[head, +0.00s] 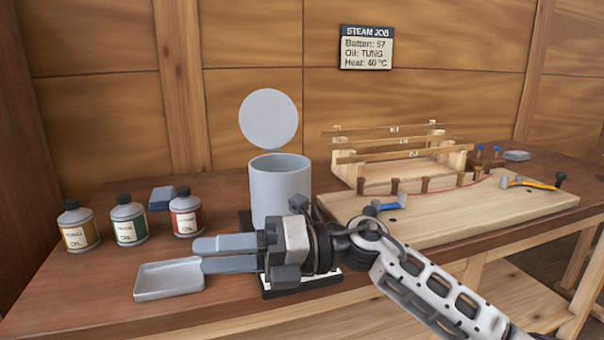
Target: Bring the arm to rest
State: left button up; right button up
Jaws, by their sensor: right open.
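My right gripper (222,254) reaches in from the lower right, with its two grey fingers pointing left. The fingers are apart with nothing between them. They are in front of the grey steam pot (281,190), and the lower finger overlaps the edge of the shallow grey tray (168,280) in the picture. I cannot tell whether it touches the tray. The pot's round lid (268,118) stands raised behind it. The gripper and wrist hide part of the pot's base (302,285). My left gripper is not in view.
Three oil bottles, yellow-labelled (78,228), green-labelled (129,222) and red-labelled (187,214), stand at left by a blue-grey block (161,198). A pale board (470,215) with pegs and clamps lies at right, before a batten rack (395,160). A sign (366,48) hangs behind.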

jog(key=d+f+m+t+h+p, duration=0.1)
jog(key=d+f+m+t+h, duration=0.3)
jog(key=m+t, duration=0.5)
jog(key=w+d+f+m+t+h+p, duration=0.1)
jog(key=d+f+m+t, duration=0.35)
jog(key=m, duration=0.85)
jog(key=d+f+m+t+h+p, duration=0.1)
jog(key=d+f+m+t+h, duration=0.25)
jog(key=d+m+t, duration=0.55)
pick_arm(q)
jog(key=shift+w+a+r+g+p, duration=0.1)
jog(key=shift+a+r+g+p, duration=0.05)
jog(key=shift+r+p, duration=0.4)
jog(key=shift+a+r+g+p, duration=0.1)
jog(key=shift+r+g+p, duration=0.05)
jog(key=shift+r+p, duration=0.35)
pick_arm(e)
jog(key=s+d+f+m+g+h, duration=0.3)
jog(key=s+f+m+g, duration=0.1)
jog(key=s+f+m, duration=0.2)
jog(key=s+d+f+m+g+h, duration=0.3)
jog(key=s+f+m+g, duration=0.1)
jog(key=s+f, duration=0.5)
jog(key=shift+d+f+m, duration=0.15)
jog(key=shift+f+m, duration=0.4)
jog(key=shift+m, duration=0.35)
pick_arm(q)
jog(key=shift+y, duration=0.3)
